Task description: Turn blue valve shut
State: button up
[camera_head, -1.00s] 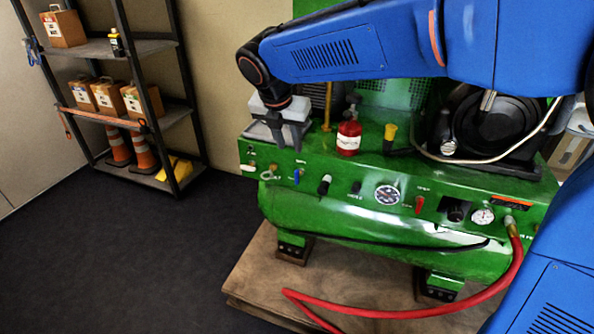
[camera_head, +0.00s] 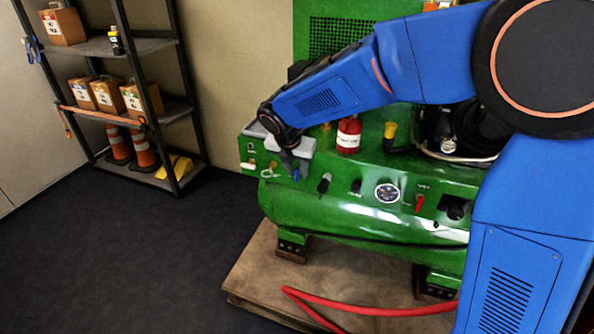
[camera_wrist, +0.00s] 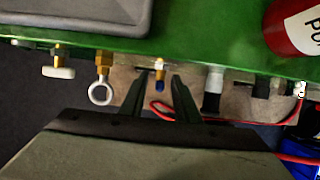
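The blue valve (camera_head: 297,175) is a small blue handle on a brass fitting on the front of the green compressor (camera_head: 330,215), near its left end. In the wrist view the blue valve (camera_wrist: 160,84) shows between the two fingertips. My gripper (camera_wrist: 158,88) is open, with one finger on each side of the valve and a gap to both. In the head view my gripper (camera_head: 289,164) is small and dark, just above and partly over the valve.
A ring-handled brass fitting (camera_wrist: 102,88) and a white knob (camera_wrist: 58,72) sit left of the valve. A black-and-white fitting (camera_wrist: 212,88) sits right. A red bottle (camera_head: 349,136) stands on top. A shelf rack (camera_head: 150,120) stands at the left.

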jog(key=shift+f, duration=0.1)
jog(key=shift+c, duration=0.6)
grip_shut()
jog(key=shift+d, duration=0.1)
jog(key=shift+d+t+y, duration=0.2)
jog(key=shift+t+y, duration=0.2)
jog(key=shift+y, duration=0.6)
jog(key=shift+s+d+m+t+y, duration=0.1)
jog(key=shift+m+t+y, duration=0.3)
jog(key=shift+y, duration=0.6)
jog(key=shift+d+f+y, duration=0.1)
jog(key=shift+f+y, duration=0.05)
jog(key=shift+y, duration=0.55)
